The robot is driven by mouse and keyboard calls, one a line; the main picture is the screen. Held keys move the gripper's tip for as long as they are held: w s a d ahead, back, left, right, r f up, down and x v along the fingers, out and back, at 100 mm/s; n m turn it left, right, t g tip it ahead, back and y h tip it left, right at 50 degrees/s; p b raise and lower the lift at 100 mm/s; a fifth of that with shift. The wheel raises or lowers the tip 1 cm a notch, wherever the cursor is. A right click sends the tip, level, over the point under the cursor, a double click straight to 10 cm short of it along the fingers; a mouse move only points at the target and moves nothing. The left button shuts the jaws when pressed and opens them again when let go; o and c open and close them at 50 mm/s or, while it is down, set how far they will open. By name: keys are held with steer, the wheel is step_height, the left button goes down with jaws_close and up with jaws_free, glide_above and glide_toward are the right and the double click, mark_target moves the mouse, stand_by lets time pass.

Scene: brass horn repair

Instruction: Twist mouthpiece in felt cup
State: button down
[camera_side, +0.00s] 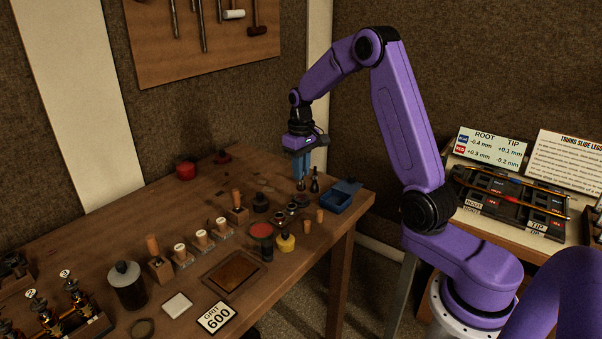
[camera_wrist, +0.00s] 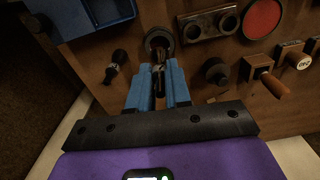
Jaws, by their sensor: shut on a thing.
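My gripper (camera_side: 304,174) points down over the far right part of the wooden bench. Its blue fingers also show in the wrist view (camera_wrist: 158,88), shut on a slim dark mouthpiece (camera_wrist: 158,72). The fingers hide much of it. A dark round cup with an open centre (camera_wrist: 159,37) lies just beyond the fingertips in the wrist view and looks like the felt cup. I cannot tell whether the mouthpiece touches it or is inside it. A second dark mouthpiece (camera_side: 315,186) stands close beside the fingers and shows left of them in the wrist view (camera_wrist: 116,65).
An open blue box (camera_side: 338,203) stands right of my gripper, near the bench edge. A two-hole block (camera_wrist: 208,24), a red-topped round pad (camera_side: 262,231), a yellow-based jar (camera_side: 285,243) and wooden-handled tools (camera_side: 238,205) crowd the other side.

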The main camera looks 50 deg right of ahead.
steer(key=shift+r, duration=1.15)
steer(key=s+a+f, duration=0.2)
steer(key=s+a, duration=0.4)
steer(key=s, duration=0.2)
steer(key=shift+a+f+n, duration=0.15)
steer(key=shift+a+n, duration=0.1)
steer(key=shift+n, duration=0.15)
